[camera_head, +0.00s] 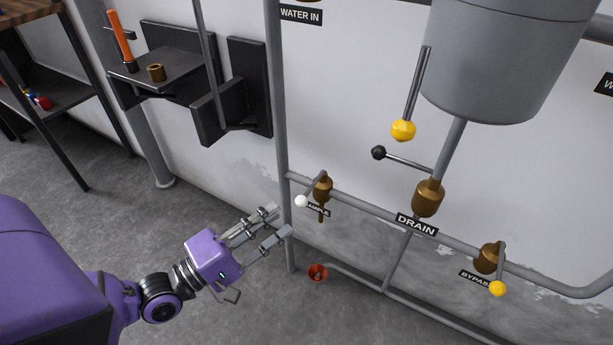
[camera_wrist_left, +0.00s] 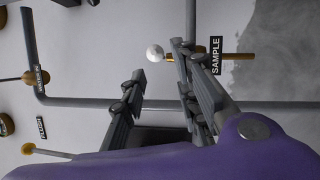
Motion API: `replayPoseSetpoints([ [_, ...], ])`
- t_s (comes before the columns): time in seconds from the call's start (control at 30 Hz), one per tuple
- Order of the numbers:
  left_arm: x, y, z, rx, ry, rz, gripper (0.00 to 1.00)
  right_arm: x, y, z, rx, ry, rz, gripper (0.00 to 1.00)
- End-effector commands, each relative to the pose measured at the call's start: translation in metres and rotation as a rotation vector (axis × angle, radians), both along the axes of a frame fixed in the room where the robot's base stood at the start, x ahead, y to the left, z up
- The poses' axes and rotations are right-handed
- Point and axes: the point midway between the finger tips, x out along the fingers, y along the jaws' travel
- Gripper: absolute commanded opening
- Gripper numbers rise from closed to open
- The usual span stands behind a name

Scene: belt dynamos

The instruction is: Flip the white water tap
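The white water tap is a white ball (camera_head: 302,201) on a short lever at a brass valve (camera_head: 322,187), beside a partly hidden label. In the left wrist view the white ball (camera_wrist_left: 154,52) shows near the fingertips, closer to the right finger, with the label SAMPLE behind. My left gripper (camera_head: 281,222) is open and empty, its fingers spread, to the lower left of the ball and apart from it in the head view. In the left wrist view the gripper (camera_wrist_left: 158,62) partly hides the valve. My right gripper is not in view.
A vertical grey pipe (camera_head: 279,120) stands close to my fingertips. The DRAIN valve (camera_head: 428,197), BYPASS valve (camera_head: 487,258) with yellow ball, and a grey tank (camera_head: 505,60) are to the right. A red round fitting (camera_head: 317,272) sits low. Shelves (camera_head: 165,70) are at upper left.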

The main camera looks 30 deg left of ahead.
Motion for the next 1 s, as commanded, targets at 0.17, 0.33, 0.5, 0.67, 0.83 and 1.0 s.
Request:
replayPoseSetpoints([
  [0.17,-0.025,0.009,-0.005,0.001,0.005,0.000,0.29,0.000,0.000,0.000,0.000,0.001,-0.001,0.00],
  [0.33,-0.032,0.011,-0.006,0.000,0.004,0.000,0.29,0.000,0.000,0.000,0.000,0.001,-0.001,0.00],
  [0.5,-0.032,0.011,-0.006,-0.001,0.005,0.000,0.29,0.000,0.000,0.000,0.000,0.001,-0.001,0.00],
  [0.67,-0.032,0.011,-0.006,0.000,0.004,0.000,0.29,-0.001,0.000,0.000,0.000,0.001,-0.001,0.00],
  [0.83,-0.032,0.011,-0.006,0.000,0.003,0.000,0.29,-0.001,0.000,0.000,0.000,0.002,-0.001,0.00],
  [1.0,-0.032,0.009,-0.011,0.084,-0.001,0.002,0.29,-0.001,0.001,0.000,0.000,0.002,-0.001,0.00],
])
